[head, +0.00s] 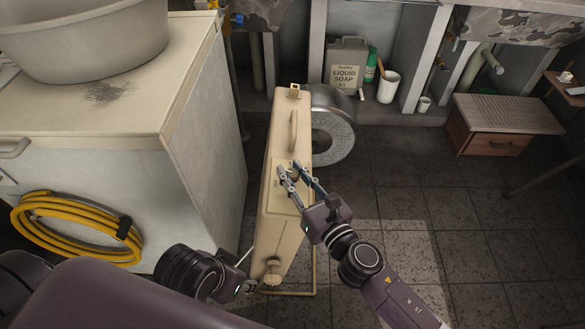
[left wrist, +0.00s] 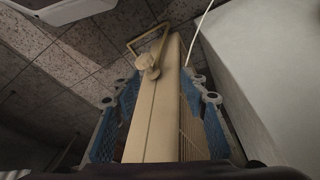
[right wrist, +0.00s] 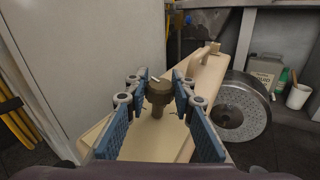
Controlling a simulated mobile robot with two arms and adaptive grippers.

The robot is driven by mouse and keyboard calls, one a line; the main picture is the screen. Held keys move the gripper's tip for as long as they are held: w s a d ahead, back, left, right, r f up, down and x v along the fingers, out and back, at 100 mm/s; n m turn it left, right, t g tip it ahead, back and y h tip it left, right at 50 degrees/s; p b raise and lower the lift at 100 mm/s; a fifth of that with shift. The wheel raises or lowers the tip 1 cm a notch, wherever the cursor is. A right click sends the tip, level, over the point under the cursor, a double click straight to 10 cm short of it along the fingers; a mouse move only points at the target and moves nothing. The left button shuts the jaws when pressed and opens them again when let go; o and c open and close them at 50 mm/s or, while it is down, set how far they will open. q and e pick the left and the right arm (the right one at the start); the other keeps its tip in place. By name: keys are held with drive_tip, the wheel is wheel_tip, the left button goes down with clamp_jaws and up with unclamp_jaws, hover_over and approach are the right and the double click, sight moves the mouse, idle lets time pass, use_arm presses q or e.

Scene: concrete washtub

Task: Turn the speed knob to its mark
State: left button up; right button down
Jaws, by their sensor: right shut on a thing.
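The speed knob (right wrist: 158,92) is a brownish round knob on the pale panel (head: 271,199) of a narrow beige machine (head: 274,240). My right gripper (head: 297,176) is shut on the knob; in the right wrist view its blue-padded fingers stand on both sides of it. A small pale line shows by the knob's top, but I cannot tell the knob's angle against any mark. My left gripper (left wrist: 158,115) is open, with its fingers on either side of the machine's narrow body; I cannot tell whether they touch it.
A metal drum-like wheel (head: 333,125) stands on the machine's far side. A white cabinet (head: 195,150) with a basin (head: 90,40) and a yellow hose (head: 70,228) is at left. A soap jug (head: 346,68) stands at the back.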

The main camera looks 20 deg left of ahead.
drive_tip(key=shift+s+a+r+m+t+h, duration=0.1)
drive_tip(key=shift+r+m+t+h, duration=0.05)
drive_tip(key=shift+m+t+h, duration=0.35)
drive_tip(key=m+t+h+p, duration=0.1)
drive_tip(key=m+h, duration=0.1)
drive_tip(key=h, duration=0.1)
drive_tip(key=shift+m+t, duration=0.3)
drive_tip(key=shift+m+t+h+p, duration=0.4)
drive_tip(key=shift+m+h, duration=0.2)
drive_tip(key=shift+h, duration=0.4)
use_arm(q)
drive_tip(key=x, duration=0.6)
drive_tip(key=shift+s+f, duration=0.2)
drive_tip(key=shift+f, duration=0.25)
use_arm(e)
drive_tip(key=shift+f+m+h, duration=0.2)
drive_tip(key=shift+m+h, duration=0.5)
drive_tip(key=shift+h, duration=0.1)
use_arm(q)
drive_tip(key=shift+d, duration=0.15)
use_arm(e)
drive_tip(key=c, duration=1.6)
unclamp_jaws()
use_arm(q)
drive_tip(key=shift+f, duration=0.1)
